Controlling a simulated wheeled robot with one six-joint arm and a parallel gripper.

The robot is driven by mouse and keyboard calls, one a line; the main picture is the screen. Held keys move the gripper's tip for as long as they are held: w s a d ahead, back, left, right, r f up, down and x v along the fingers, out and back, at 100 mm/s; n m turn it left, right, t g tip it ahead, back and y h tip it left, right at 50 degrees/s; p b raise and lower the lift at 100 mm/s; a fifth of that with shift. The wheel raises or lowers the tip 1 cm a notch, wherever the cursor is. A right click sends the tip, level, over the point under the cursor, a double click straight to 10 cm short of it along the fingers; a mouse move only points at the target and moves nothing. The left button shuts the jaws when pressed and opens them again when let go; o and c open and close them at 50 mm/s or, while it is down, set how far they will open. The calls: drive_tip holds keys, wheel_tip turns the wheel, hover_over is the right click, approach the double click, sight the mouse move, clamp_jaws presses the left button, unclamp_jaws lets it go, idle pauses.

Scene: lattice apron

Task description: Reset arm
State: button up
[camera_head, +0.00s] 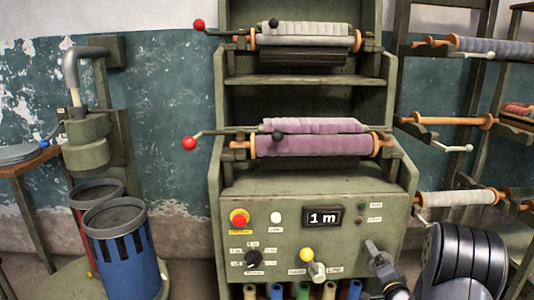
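My arm shows at the lower right as a black ribbed link, in front of the green machine (300,188). A grey metal end piece, which looks like my gripper (378,256), shows left of that link, in front of the lower right of the machine's panel. Its fingers are small and partly hidden, so I cannot tell whether they are open or shut. I see nothing clearly held in it.
The machine carries a grey fabric roll (305,42) and a mauve fabric roll (312,144), with red-knobbed cranks sticking out left. A blue bin (125,250) stands at left. A rack of rolls (455,198) stands close at right. Coloured tubes (302,291) stand below the panel.

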drive_tip(key=n+b, duration=0.1)
drive_tip(key=n, duration=0.3)
drive_tip(key=shift+f+b, duration=0.1)
drive_tip(key=shift+b, duration=0.2)
drive_tip(key=n+b, duration=0.1)
drive_tip(key=n, duration=0.3)
drive_tip(key=n+b, duration=0.2)
drive_tip(key=n, duration=0.2)
drive_tip(key=shift+d, duration=0.1)
drive_tip(key=shift+n+b, duration=0.4)
drive_tip(key=shift+n, duration=1.7)
